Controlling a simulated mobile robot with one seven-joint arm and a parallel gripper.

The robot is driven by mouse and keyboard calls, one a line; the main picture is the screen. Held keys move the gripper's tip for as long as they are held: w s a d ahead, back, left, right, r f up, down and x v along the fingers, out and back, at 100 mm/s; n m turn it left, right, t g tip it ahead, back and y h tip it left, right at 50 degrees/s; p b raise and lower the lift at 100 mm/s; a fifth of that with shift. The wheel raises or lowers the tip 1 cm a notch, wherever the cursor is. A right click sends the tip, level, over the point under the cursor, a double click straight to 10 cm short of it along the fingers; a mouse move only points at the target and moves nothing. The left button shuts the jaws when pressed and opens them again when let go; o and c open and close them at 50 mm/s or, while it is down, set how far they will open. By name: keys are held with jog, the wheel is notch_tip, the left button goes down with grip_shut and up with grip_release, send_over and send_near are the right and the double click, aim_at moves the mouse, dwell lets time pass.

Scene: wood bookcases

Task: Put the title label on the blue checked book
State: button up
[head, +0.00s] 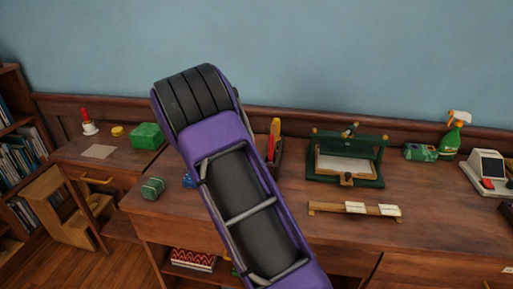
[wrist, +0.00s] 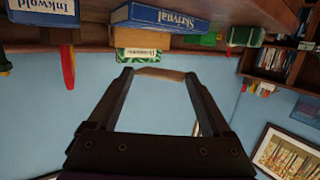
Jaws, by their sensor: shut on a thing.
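My gripper (wrist: 159,74) shows in the wrist view, its fingers closed on the two ends of a thin tan strip (wrist: 160,73). The strip is seen nearly edge-on; it may be a title label, but no writing shows on it. In the head view my purple arm hides the gripper and the strip. Two cream labels (head: 355,207) rest on a low wooden rack (head: 328,207) on the desk. A small blue thing (head: 187,180) peeks out left of my arm; I cannot tell whether it is the blue checked book.
A dark green press (head: 345,182) stands behind the rack. A spray bottle (head: 451,135) and a card machine (head: 487,170) stand at right. A green checked block (head: 152,188) sits near the desk's left edge. The wrist view is upside down, with a blue book (wrist: 160,18) above the gripper.

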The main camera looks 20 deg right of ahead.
jog(key=s+d+m+g+h, duration=0.1)
jog(key=d+m+h, duration=0.4)
jog(key=d, duration=0.7)
notch_tip(320, 180, up, 3)
jog(key=m+g+h, duration=0.6)
jog(key=h, duration=0.2)
send_over(315, 214)
jog(key=shift+f, duration=0.1)
notch_tip(315, 214, down, 10)
jog(key=shift+r+b, duration=0.2)
jog(key=shift+b, duration=0.75)
